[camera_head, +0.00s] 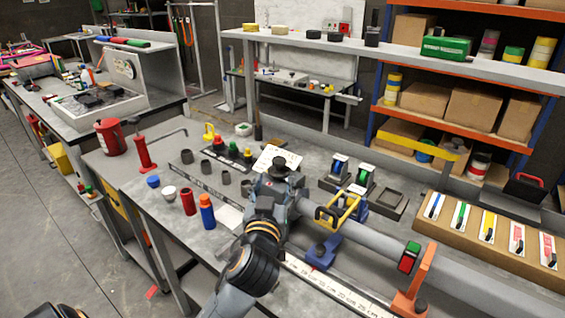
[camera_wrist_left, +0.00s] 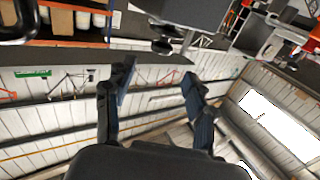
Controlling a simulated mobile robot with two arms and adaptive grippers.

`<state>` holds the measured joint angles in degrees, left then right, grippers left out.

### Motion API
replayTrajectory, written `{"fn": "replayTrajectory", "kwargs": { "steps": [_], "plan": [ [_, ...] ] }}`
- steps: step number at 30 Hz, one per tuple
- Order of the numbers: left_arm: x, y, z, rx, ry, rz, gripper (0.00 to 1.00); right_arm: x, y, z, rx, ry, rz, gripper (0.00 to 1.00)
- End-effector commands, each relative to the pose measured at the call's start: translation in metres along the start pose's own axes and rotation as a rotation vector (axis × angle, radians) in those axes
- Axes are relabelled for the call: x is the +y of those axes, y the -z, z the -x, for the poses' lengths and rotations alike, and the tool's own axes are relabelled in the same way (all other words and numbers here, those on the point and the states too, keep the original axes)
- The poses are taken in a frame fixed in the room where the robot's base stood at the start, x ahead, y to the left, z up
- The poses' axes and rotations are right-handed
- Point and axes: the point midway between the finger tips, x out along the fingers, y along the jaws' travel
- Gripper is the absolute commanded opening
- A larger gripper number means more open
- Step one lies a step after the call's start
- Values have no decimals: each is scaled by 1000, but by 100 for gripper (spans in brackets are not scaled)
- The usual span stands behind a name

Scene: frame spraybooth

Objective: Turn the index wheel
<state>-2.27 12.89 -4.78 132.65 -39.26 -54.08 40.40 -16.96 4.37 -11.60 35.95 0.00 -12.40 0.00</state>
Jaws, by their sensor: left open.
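The index wheel is not clear to pick out. A dark round wheel-like part (camera_head: 286,162) shows just beyond my left gripper (camera_head: 272,187) in the head view; I cannot tell whether it is the index wheel or whether they touch. A grey tube (camera_head: 375,240) runs right from there, with a yellow frame-shaped handle (camera_head: 338,210) on it. In the left wrist view my left gripper (camera_wrist_left: 157,80) has its two fingers apart, with nothing between them. A dark disc (camera_wrist_left: 162,47) shows beyond the fingers there. My right gripper is not in view.
An orange stand (camera_head: 412,282) and a blue stand (camera_head: 322,252) are by the tube. A red can (camera_head: 111,137) is at the bench's left end. A cardboard board with colored tags (camera_head: 490,232) stands right.

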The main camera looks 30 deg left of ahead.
Motion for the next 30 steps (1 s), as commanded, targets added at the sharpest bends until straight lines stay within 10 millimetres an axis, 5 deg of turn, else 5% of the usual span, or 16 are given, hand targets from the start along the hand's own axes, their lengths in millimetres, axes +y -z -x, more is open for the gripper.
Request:
{"fn": "replayTrajectory", "kwargs": {
  "steps": [5, 13, 19, 28, 30],
  "plan": [
    [0, 4, -41, 1, 1, -5, 55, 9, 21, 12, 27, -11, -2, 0],
    [0, 2, -89, 0, -1, -2, 55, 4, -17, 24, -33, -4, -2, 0],
    [0, 0, -104, 0, -1, -1, 55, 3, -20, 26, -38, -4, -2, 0],
    [0, 0, -105, 0, -2, 0, 55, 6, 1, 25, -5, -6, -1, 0],
    [0, 0, -105, -1, -2, 0, 43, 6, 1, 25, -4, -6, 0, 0]
  ]
}}
